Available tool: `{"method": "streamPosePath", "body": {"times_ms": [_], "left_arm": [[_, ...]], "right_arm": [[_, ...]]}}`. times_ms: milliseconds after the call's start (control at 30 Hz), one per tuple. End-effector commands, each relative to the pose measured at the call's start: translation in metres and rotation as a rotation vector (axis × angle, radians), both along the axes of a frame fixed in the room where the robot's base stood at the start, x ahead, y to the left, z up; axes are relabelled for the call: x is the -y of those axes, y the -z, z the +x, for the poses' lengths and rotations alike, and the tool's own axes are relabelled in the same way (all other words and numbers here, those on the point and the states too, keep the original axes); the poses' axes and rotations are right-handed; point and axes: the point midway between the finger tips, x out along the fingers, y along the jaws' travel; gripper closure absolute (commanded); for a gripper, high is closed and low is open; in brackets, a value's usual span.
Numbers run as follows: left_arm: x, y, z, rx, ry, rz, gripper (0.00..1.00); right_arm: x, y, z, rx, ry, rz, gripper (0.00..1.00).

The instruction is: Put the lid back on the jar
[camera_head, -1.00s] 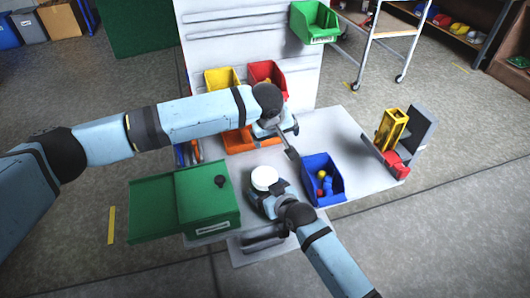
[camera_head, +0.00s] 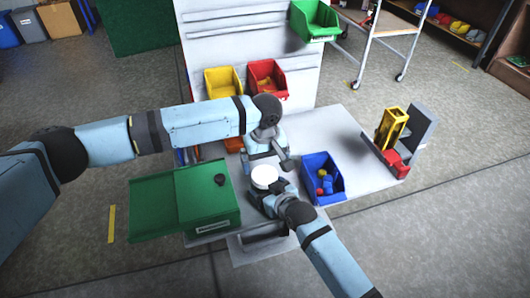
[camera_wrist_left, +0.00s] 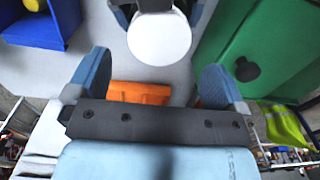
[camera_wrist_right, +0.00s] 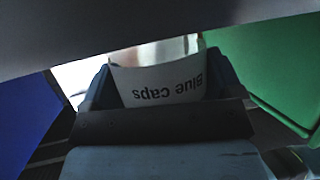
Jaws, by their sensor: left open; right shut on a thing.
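The jar (camera_wrist_right: 155,82) has a white label reading "Blue caps", upside down in the right wrist view. My right gripper (camera_head: 267,193) is shut on it and holds it upright at the table's front. A plain white disc (camera_head: 264,175) tops the jar and looks like its lid; it also shows in the left wrist view (camera_wrist_left: 159,38). I cannot tell how firmly it sits. My left gripper (camera_head: 266,160) is open and empty just behind the jar, its fingers wide apart in the left wrist view (camera_wrist_left: 158,78).
A green box (camera_head: 205,205) with a black knob (camera_head: 220,180) stands left of the jar. A blue bin (camera_head: 323,180) with small coloured pieces stands to the right. Yellow (camera_head: 222,82) and red (camera_head: 267,78) bins are behind. The table (camera_head: 325,130) is clear at the back right.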

Motion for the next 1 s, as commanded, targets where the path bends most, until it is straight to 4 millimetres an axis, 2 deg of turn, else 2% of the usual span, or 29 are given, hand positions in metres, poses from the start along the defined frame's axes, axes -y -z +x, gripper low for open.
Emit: {"method": "streamPosePath", "body": {"times_ms": [100, 300, 700, 900, 933, 1000], "left_arm": [[0.000, 0.020, 0.000, 0.000, -0.001, 0.001, 0.02], [0.000, 0.042, 0.000, 0.000, -0.001, 0.000, 0.02], [0.000, 0.049, 0.000, 0.002, 0.000, -0.002, 0.02], [0.000, 0.048, 0.000, 0.002, 0.000, -0.002, 0.48], [0.000, 0.048, 0.000, 0.002, 0.000, -0.002, 0.52], [0.000, 0.048, 0.000, 0.002, 0.000, -0.002, 0.52]], "right_arm": [[0.000, 0.000, 0.000, -0.001, 0.000, -0.001, 0.81], [0.000, 0.000, 0.000, -0.001, 0.000, -0.001, 0.81], [0.000, 0.000, 0.000, -0.001, 0.000, -0.001, 0.81], [0.000, 0.000, 0.000, -0.001, 0.000, -0.001, 0.81], [0.000, 0.000, 0.000, -0.001, 0.000, -0.001, 0.81], [0.000, 0.000, 0.000, -0.001, 0.000, -0.001, 0.81]]}}
